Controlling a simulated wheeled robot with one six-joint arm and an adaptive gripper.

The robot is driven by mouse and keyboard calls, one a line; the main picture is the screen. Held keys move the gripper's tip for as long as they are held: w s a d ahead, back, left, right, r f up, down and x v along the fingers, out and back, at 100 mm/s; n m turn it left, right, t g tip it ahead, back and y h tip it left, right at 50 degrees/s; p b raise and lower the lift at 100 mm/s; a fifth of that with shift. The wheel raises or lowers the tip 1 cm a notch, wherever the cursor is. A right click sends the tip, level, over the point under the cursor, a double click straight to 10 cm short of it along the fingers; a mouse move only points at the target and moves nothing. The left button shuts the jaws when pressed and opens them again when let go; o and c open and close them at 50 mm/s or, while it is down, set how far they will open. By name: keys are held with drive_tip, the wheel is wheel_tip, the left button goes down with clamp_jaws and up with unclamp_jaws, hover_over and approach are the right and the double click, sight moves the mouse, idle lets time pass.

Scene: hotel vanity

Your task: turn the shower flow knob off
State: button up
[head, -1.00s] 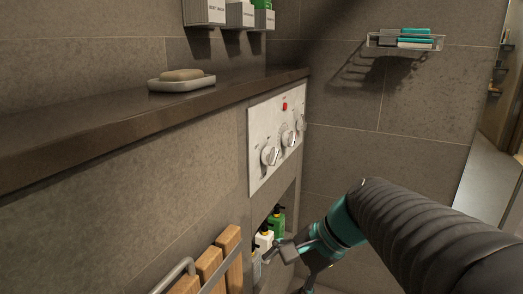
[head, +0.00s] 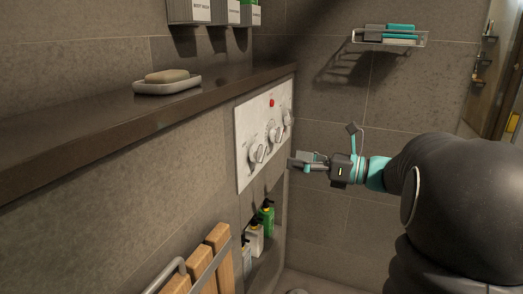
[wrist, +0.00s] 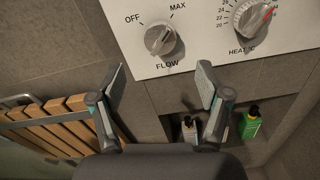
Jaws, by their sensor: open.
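The flow knob (wrist: 160,39) is a grey round knob with a raised bar, on a white panel under the labels OFF and MAX. Its bar slants up to the right, roughly toward MAX. In the head view the flow knob (head: 257,152) is the nearest on the panel (head: 246,172). My gripper (wrist: 161,82) is open and empty, its two fingers spread below the flow knob in the wrist view and apart from it. In the head view my gripper (head: 293,162) is just right of the panel.
The heat knob (wrist: 251,18) is right of the flow knob; another knob (head: 288,117) is farther along. A niche below holds bottles (head: 267,218). A wooden slatted seat (head: 217,240) is at lower left. A dark ledge (head: 120,120) with a soap dish (head: 167,87) runs above.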

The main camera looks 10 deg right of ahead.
sight(262, 152)
drive_tip(key=x, duration=0.9)
drive_tip(key=shift+w+a, duration=0.2)
drive_tip(key=shift+a, duration=0.1)
drive_tip(key=c, duration=1.2)
